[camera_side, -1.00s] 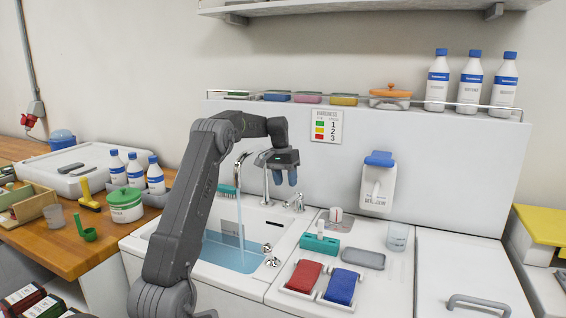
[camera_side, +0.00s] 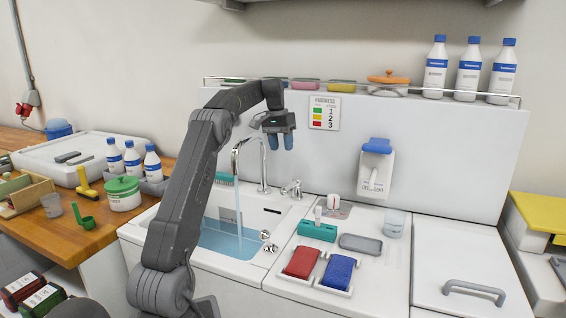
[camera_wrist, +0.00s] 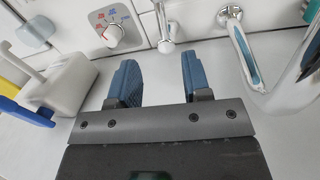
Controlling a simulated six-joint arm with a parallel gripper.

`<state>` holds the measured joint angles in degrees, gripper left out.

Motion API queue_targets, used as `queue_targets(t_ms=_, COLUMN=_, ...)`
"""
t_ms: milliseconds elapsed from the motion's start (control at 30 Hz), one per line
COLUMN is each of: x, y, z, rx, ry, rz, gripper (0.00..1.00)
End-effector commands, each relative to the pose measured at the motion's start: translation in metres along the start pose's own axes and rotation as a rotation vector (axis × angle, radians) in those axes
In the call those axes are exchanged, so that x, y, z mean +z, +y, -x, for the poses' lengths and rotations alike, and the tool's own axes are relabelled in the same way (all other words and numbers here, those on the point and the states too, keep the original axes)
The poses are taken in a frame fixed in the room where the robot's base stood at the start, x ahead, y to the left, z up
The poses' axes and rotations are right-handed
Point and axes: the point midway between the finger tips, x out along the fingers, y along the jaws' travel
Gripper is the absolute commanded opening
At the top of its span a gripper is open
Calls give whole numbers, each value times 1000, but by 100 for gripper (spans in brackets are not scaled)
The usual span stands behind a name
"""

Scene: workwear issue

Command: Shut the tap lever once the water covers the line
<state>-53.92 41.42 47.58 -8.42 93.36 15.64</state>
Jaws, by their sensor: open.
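The tap spout (camera_side: 250,150) arches over the sink, and a stream of water (camera_side: 239,215) runs from it. Pale blue water (camera_side: 228,241) stands in the white sink basin (camera_side: 264,203); I cannot make out a fill line. The small chrome tap lever (camera_side: 297,188) is on the deck right of the spout. My gripper (camera_side: 282,142) is open and empty, above the lever and apart from it.
A detergent dispenser (camera_side: 376,170) hangs on the back panel, right of my gripper. A dial (camera_side: 333,202) is on the counter.

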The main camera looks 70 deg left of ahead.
Motion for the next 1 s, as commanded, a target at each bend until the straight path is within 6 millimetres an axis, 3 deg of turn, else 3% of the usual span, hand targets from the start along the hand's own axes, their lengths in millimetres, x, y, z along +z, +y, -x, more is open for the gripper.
queue_targets(t_ms=267, x=0, y=0, z=-24, rx=1, ry=-4, rz=0, gripper=44)
queue_targets(t_ms=700, x=1, y=1, z=-111, rx=1, ry=-5, rz=-1, gripper=44)
queue_targets(t_ms=1000, x=0, y=0, z=-137, rx=0, ry=-1, rz=0, gripper=44)
